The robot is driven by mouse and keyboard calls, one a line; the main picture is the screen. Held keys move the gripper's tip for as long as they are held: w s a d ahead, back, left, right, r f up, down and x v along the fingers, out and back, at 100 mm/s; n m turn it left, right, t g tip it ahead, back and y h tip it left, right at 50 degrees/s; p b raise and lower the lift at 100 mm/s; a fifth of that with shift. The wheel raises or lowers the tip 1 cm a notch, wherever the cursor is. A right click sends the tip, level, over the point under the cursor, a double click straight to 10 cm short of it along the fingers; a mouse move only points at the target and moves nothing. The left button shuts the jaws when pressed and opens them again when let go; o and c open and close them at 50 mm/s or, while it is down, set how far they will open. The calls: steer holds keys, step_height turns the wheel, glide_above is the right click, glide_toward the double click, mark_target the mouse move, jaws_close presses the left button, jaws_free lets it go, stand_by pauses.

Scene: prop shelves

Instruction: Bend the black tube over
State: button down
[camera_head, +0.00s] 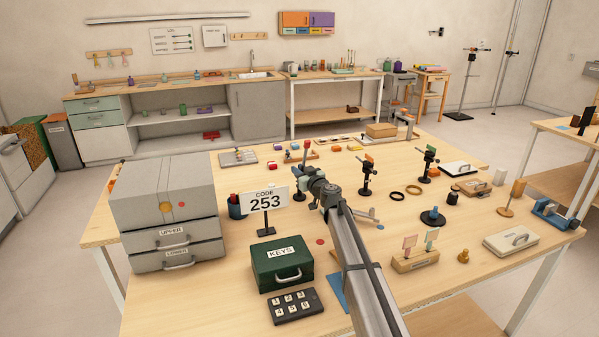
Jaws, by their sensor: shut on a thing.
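A dark upright tube with a red top (306,147) stands at the end of my arm, in the middle of the table. My gripper (306,172) is at this tube, just below the red top, and is shut on it. The tube looks upright, with no clear bend. Its black foot (299,196) shows to the left of my gripper. The fingertips and the middle of the tube are small and partly hidden by my wrist.
Two similar black stands (367,176) (429,163) are to the right. A code 253 sign (265,201) and a green keys box (282,264) stand to the left, near grey drawers (172,240).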

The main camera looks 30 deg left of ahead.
steer(key=shift+s, duration=0.1)
steer(key=shift+s+d+f+t+y, duration=0.1)
steer(key=shift+s+d+t+y, duration=0.1)
steer(key=shift+t+y, duration=0.15)
stand_by(0.5)
steer(key=c, duration=1.1)
jaws_free()
steer(key=shift+d, duration=0.1)
